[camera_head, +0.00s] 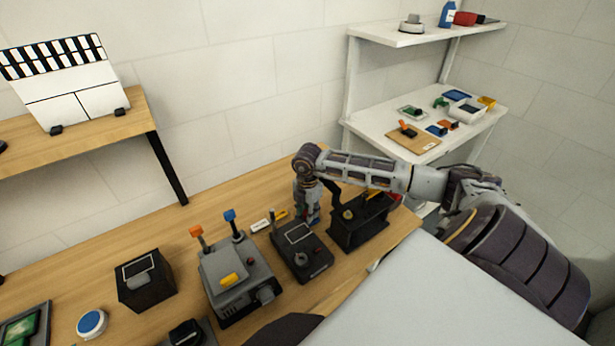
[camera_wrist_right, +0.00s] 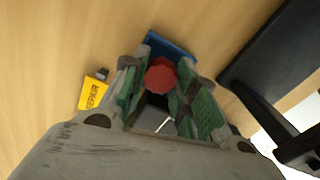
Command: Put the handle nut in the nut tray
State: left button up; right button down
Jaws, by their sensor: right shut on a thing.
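My right gripper (camera_head: 310,216) points down over the wooden bench, between a black control box and a black stand. In the right wrist view its green-padded fingers (camera_wrist_right: 160,90) are shut on a red knob-like part, which I take for the handle nut (camera_wrist_right: 160,76). A blue tray (camera_wrist_right: 171,45), apparently the nut tray, lies on the bench just beyond and partly behind the nut. The fingers and nut hide much of it. I cannot tell whether the nut touches the tray. My left gripper is out of view.
A yellow repair tag (camera_wrist_right: 93,93) lies beside the gripper. The black control box (camera_head: 301,251) and black stand (camera_head: 360,232) flank it closely. A grey two-lever unit (camera_head: 238,275) stands farther left. White shelves (camera_head: 435,102) with small parts are at the back right.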

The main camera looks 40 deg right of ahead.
jog(key=shift+f, duration=0.2)
jog(key=c, duration=1)
grip_release()
jog(key=shift+c, duration=0.2)
jog(key=shift+r, duration=0.15)
jog(key=shift+r+p, duration=0.8)
jog(key=shift+r, duration=0.6)
jog(key=shift+r+p, duration=1.15)
jog(key=shift+r, duration=0.85)
jog(key=shift+w, duration=0.1)
